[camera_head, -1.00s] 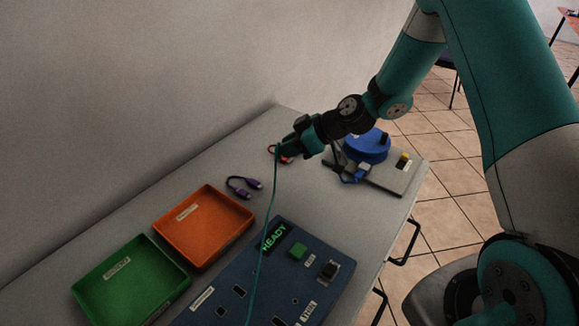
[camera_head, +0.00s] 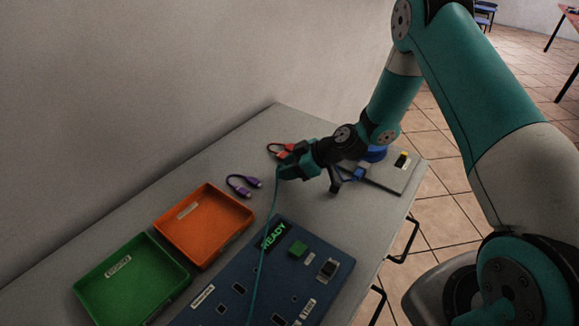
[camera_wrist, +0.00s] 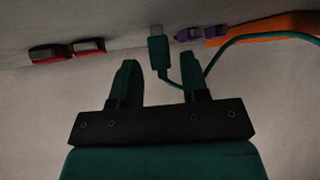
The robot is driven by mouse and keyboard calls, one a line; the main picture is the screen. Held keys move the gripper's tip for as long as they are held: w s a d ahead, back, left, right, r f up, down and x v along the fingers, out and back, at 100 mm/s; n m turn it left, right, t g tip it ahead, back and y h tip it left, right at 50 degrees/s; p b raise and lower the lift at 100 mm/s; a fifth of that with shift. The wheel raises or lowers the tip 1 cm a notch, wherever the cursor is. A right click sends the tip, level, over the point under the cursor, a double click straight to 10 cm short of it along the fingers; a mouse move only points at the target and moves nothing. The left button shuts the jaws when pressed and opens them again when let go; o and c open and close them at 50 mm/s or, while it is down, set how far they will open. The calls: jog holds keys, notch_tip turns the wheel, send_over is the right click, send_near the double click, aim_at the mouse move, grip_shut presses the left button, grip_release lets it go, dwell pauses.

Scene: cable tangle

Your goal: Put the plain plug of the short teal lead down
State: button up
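The teal plug (camera_wrist: 158,50) with a grey tip shows in the wrist view between and just beyond the fingertips of my gripper (camera_wrist: 158,75). The fingers stand apart, with a gap visible on both sides of the plug. Its thin teal lead (camera_wrist: 228,43) bends behind the right finger and runs off to the right. In the head view, my gripper (camera_head: 283,172) is low over the far part of the table, and the teal lead (camera_head: 266,228) runs from it down across the blue panel. I cannot tell whether the plug touches the table.
A red lead (camera_head: 277,148) lies just beyond my gripper, and a purple lead (camera_head: 240,185) lies to its left. An orange tray (camera_head: 163,229), a green tray (camera_head: 85,288) and the blue READY panel (camera_head: 240,268) are nearer. A grey board (camera_head: 392,178) stands at the right.

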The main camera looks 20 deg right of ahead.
jog(key=shift+r, duration=0.2)
jog(key=b+v, duration=0.2)
jog(key=v, duration=0.9)
jog(key=s+a+r+g+h, duration=0.1)
jog(key=s+a+r+g, duration=0.3)
jog(key=s+a+r, duration=0.6)
jog(key=s+a+r+m+g+h, duration=0.1)
jog(key=s+r, duration=0.3)
jog(key=s, duration=0.4)
jog(key=s+a+r+m+g+h, duration=0.1)
jog(key=s+r+m+h, duration=0.1)
jog(key=s, duration=0.6)
jog(key=shift+a+r+m+h, duration=0.2)
jog(key=shift+r+m+h, duration=0.1)
jog(key=shift+r+m, duration=0.45)
jog(key=shift+s+r+n, duration=0.1)
jog(key=shift+n, duration=0.15)
jog(key=shift+c, duration=0.3)
